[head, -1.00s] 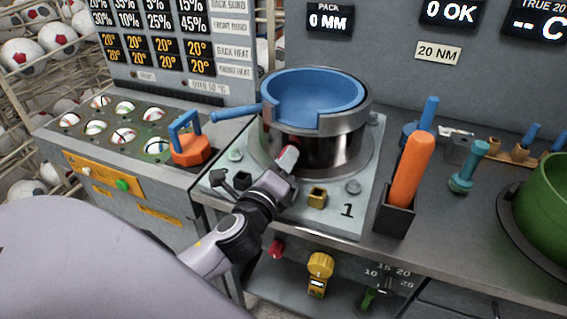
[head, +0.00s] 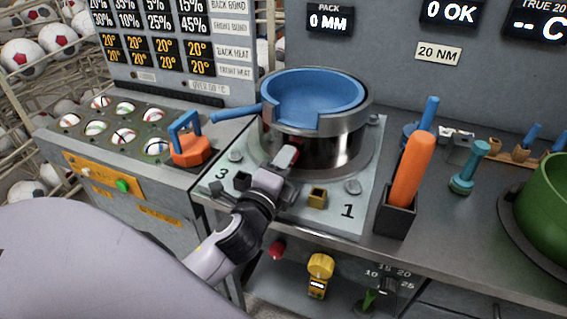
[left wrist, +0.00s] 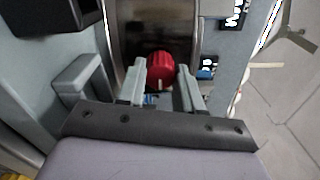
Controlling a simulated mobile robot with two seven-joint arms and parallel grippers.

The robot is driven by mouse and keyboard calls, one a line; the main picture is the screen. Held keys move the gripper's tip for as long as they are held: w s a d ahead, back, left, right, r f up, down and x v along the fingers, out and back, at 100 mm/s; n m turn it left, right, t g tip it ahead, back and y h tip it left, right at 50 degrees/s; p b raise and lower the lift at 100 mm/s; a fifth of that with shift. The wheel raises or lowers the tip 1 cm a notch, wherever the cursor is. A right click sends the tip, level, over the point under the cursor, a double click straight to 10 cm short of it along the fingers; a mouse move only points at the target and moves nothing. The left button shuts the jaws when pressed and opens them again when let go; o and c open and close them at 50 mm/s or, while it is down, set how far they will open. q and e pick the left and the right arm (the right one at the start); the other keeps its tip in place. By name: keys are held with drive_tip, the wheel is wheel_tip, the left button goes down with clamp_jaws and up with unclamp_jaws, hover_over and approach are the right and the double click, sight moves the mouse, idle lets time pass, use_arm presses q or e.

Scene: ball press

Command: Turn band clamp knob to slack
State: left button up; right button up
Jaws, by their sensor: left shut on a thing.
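The band clamp's red knob (left wrist: 160,68) is ribbed, with a pale mark at its lower edge, in the left wrist view. In the head view only a sliver of red (head: 296,141) shows beyond my left gripper (head: 288,158). My left gripper is shut on the knob, a grey finger on each side in the left wrist view (left wrist: 160,84). The knob is on the front of the shiny metal band (head: 338,152), under the blue bowl (head: 320,90) with its grey rim. My right gripper is not in view.
The plate (head: 368,170) under the band bears small posts and the numbers 3 and 1. An orange-handled tool (head: 409,170) stands in a dark holder at right. An orange block with a blue handle (head: 190,148) is at left. A green bowl (head: 548,205) is far right.

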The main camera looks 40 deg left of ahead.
use_arm(q)
drive_tip(key=o, duration=1)
drive_tip(key=shift+o, duration=0.2)
drive_tip(key=shift+s, duration=0.1)
drive_tip(key=b+v, duration=0.1)
drive_tip(key=v, duration=0.4)
drive_tip(key=shift+s+f, duration=0.1)
drive_tip(key=shift+v, duration=0.9)
drive_tip(key=shift+d, duration=0.1)
